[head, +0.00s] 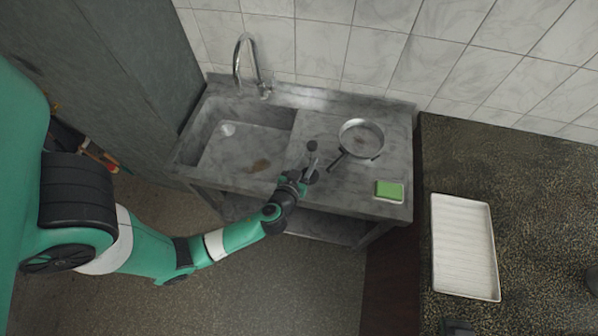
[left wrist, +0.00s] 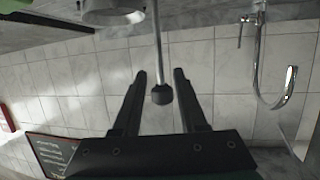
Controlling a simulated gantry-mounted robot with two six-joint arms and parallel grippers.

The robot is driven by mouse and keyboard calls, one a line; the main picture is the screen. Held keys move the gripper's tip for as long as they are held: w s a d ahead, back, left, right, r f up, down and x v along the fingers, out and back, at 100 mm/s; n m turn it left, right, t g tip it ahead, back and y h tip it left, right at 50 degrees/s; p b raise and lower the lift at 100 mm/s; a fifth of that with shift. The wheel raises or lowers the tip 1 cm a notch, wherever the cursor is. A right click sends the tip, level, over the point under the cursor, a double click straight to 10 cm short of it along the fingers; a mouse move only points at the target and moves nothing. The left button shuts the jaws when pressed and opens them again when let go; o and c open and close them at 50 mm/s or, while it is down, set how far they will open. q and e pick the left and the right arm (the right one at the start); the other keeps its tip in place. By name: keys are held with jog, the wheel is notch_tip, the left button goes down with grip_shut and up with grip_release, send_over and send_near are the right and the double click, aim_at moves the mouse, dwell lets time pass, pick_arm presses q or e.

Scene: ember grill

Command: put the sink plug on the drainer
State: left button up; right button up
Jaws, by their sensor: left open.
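A slim metal rod with a black knob (head: 312,146), which I take to be the sink plug, stands upright on the grey drainer (head: 300,131) between the basin and the pan. In the left wrist view the rod and its black knob (left wrist: 162,94) show between my fingers. My left gripper (head: 305,174) is at the front edge of the drainer, open, with one finger on either side of the rod. Its open fingers also show in the left wrist view (left wrist: 159,76). The plug's foot is partly hidden by the gripper. My right gripper is not in view.
A frying pan (head: 361,139) sits right of the rod, its dark handle pointing toward the gripper. A green sponge (head: 389,190) lies at the front right. The basin (head: 225,150) and tap (head: 246,60) are left. A white tray (head: 463,246) rests on the dark counter.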

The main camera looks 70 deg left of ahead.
pick_arm(q)
jog(key=p+v, duration=0.5)
jog(key=v, duration=0.2)
jog(key=shift+d+r, duration=0.1)
jog(key=w+d+r+t+h, duration=0.1)
jog(key=w+d+r+t, duration=0.15)
jog(key=w+r, duration=0.7)
jog(key=w+d+r+m+t+h, duration=0.15)
jog(key=w+r, duration=0.25)
jog(key=r, duration=0.5)
jog(key=w+d+r+t+h, duration=0.1)
jog(key=w+d+r+t, duration=0.2)
jog(key=r, duration=0.5)
jog(key=w+d+r+t+h, duration=0.1)
jog(key=w+d+r, duration=0.1)
jog(key=w+r, duration=0.5)
jog(key=s+d+r+m+t+h, duration=0.2)
jog(key=s+r+m+t, duration=0.1)
jog(key=r, duration=0.8)
jog(key=s+d+r+m+t+h, duration=0.2)
jog(key=s+r, duration=0.4)
jog(key=r, duration=0.4)
jog(key=s+d+r+m+t+h, duration=0.3)
jog(key=s+r+m+t+h, duration=0.1)
jog(key=r, duration=0.7)
jog(key=shift+s+r+t, duration=0.4)
jog(key=shift+t, duration=0.1)
